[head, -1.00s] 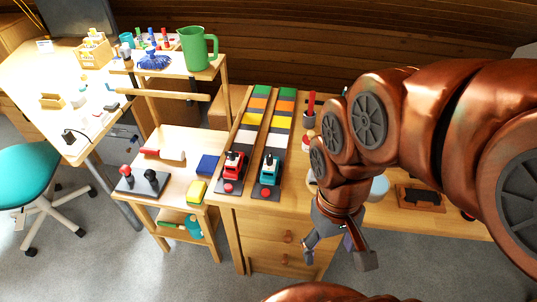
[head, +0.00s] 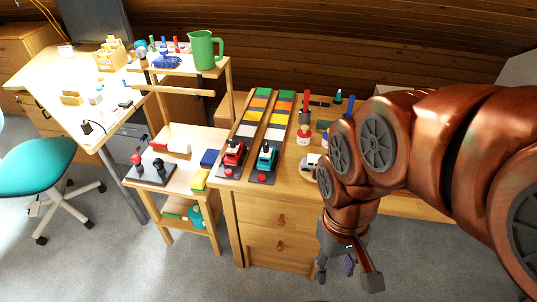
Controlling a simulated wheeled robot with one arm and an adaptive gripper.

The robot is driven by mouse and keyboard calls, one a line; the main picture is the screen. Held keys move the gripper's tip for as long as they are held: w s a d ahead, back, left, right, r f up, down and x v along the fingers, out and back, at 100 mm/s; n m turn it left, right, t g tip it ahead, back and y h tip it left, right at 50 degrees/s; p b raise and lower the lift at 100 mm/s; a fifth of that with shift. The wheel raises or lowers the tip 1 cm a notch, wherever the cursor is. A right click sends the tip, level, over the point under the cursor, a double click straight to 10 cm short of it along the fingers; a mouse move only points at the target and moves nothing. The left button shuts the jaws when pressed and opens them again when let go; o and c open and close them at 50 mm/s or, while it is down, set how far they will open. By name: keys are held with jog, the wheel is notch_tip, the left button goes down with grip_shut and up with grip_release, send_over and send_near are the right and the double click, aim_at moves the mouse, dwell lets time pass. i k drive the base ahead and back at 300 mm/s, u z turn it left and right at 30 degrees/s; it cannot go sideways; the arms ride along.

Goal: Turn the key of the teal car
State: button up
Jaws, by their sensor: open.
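The teal car (head: 266,157) stands at the near end of the right-hand coloured track on the wooden cabinet top. A dark key-like piece shows on top of it, too small to make out clearly. A red car (head: 233,153) stands beside it on the left-hand track. A red button (head: 262,177) sits on the dark plate in front of the teal car. My gripper (head: 347,282) is open and empty, pointing down in front of the cabinet, to the right of and nearer than the teal car. It touches nothing.
The two striped tracks (head: 278,119) run back from the cars. A green jug (head: 202,50) stands on the upper shelf. Bottles (head: 304,133) stand right of the tracks. The cabinet drawers (head: 281,219) face free floor.

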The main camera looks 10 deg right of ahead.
aim_at(266, 146)
jog(key=u, duration=0.85)
jog(key=i, duration=0.6)
jog(key=z, duration=0.35)
